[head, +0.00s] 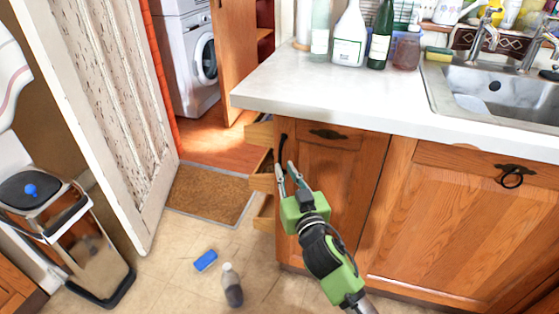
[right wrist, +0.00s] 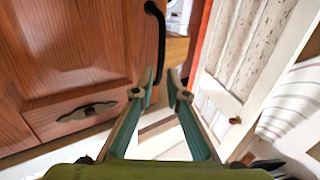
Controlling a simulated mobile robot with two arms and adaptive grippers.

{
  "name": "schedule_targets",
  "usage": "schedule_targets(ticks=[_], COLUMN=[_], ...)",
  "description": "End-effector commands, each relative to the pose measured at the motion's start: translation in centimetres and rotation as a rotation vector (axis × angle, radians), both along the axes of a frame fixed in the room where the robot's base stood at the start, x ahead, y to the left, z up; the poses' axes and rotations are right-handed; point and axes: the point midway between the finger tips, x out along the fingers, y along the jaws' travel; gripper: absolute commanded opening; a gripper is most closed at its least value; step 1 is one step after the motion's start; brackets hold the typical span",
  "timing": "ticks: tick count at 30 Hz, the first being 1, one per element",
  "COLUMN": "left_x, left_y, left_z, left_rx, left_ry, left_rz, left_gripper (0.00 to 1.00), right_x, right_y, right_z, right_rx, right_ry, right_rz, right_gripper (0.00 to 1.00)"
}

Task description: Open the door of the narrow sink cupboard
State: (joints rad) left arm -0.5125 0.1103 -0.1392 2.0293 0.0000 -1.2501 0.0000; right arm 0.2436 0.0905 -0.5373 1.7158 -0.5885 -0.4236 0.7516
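The narrow sink cupboard has a brown wooden door (head: 335,185) at the counter's left end. It looks shut. Its black bar handle (head: 283,147) is upright at the door's left edge. The handle also shows in the right wrist view (right wrist: 160,38). My right gripper (head: 286,168) is in front of the door's left edge, just below the handle in the head view. My left gripper is not in view.
Open drawers (head: 262,182) stick out left of the cupboard. A bin (head: 80,235) and a worn white door (head: 105,110) stand at left. A wider cupboard (head: 450,225) is at right.

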Motion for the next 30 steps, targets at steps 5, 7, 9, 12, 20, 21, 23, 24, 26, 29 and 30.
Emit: schedule_targets(ticks=[5,7,9,12,20,21,23,24,26,29,30], left_x=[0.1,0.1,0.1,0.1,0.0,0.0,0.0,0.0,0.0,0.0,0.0], left_y=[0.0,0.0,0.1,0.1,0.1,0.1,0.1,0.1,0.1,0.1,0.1], left_z=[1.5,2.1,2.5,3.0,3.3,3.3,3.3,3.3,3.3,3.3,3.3], left_rx=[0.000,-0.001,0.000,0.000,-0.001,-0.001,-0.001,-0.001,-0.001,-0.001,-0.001], left_ry=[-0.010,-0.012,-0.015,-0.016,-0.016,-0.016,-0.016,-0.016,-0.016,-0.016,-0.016], left_rz=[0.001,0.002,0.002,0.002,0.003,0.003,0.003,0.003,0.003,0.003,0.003], left_gripper=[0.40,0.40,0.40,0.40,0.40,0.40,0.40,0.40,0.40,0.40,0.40], right_x=[3.1,3.9,4.6,5.2,5.6,5.6,5.6,5.6,5.6,5.6,5.6], right_y=[0.9,1.1,1.3,1.6,1.7,1.6,1.6,1.6,1.6,1.6,1.6], right_z=[0.0,-0.1,0.0,0.0,0.0,0.0,0.0,0.0,0.0,0.0,0.0], right_rx=[0.000,-0.002,-0.001,0.001,0.001,0.001,0.001,0.001,0.001,0.001,0.001], right_ry=[-0.002,-0.002,-0.001,-0.001,0.000,0.000,0.000,0.000,0.000,0.000,0.000], right_rz=[0.000,0.000,0.001,0.001,0.001,0.001,0.001,0.001,0.001,0.001,0.001], right_gripper=[0.14,0.14,0.14,0.14,0.14,0.14,0.14,0.06,0.00,0.00,0.00])
